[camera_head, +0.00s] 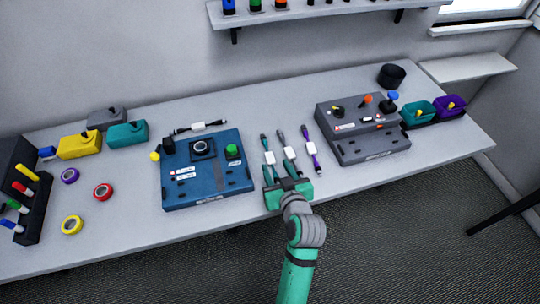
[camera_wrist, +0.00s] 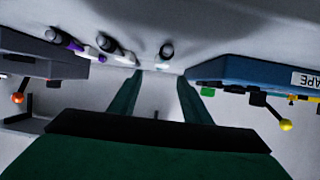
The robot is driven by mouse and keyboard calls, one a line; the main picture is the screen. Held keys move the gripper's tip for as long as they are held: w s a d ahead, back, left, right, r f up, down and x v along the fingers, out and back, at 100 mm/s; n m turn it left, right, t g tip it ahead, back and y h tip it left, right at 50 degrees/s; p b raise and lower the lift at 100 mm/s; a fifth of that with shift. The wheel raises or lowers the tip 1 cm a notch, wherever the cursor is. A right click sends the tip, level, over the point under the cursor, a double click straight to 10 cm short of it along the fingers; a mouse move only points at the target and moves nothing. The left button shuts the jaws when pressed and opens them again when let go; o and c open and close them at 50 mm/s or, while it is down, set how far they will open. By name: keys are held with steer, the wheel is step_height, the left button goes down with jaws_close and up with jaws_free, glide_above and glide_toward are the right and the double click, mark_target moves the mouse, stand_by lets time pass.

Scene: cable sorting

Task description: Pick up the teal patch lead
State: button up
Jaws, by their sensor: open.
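The teal patch lead (camera_head: 268,150) lies on the table, just right of the blue panel box, with a white tag at its middle. A grey lead (camera_head: 290,152) and a purple lead (camera_head: 311,150) lie beside it to the right. My gripper (camera_head: 279,180) is open at the near ends of the teal and grey leads and hides part of them. In the wrist view my gripper (camera_wrist: 159,75) has its two fingers apart with nothing between them. A dark rounded lead end (camera_wrist: 166,50) shows just beyond the fingertips; its colour is unclear there.
The blue panel box (camera_head: 208,180) stands left of the leads and a grey panel box (camera_head: 362,135) right of them, both with raised knobs. Another lead (camera_head: 200,127) lies behind the blue box. Tape rings (camera_head: 103,192) lie at left. The table's front edge is close to my gripper.

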mark_target(270, 156)
steer(key=shift+x, duration=3.45)
steer(key=shift+s+f, duration=0.15)
jaws_close()
